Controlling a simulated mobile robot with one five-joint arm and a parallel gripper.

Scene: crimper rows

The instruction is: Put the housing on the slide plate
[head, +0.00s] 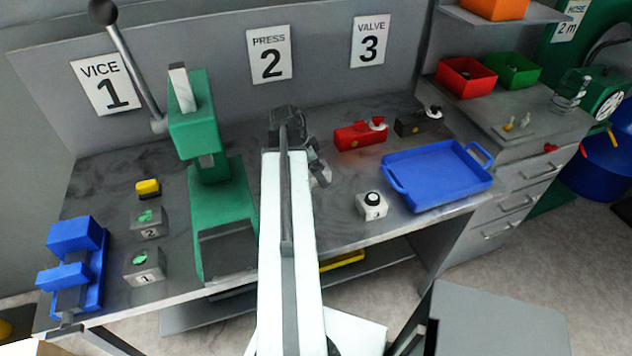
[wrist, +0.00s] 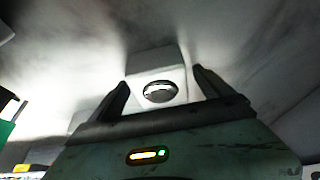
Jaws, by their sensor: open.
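A small white block with a round black top, which looks like the housing (head: 373,212), stands upright on the bench left of the blue tray. It also shows in the wrist view (wrist: 152,62), ahead of and between the fingers. My gripper (head: 321,176) is open and empty. In the head view it is up and to the left of the block, apart from it. The wrist view shows its two spread fingers (wrist: 160,82). A dark flat plate, which looks like the slide plate (head: 228,248), lies bare at the front of the green press (head: 207,130).
A blue tray (head: 437,202) stands right of the block. Red (head: 352,138) and black (head: 411,127) valve pieces lie behind. Numbered grey blocks (head: 144,267) and a blue vice (head: 75,262) are at left. My arm crosses the bench between press and block.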

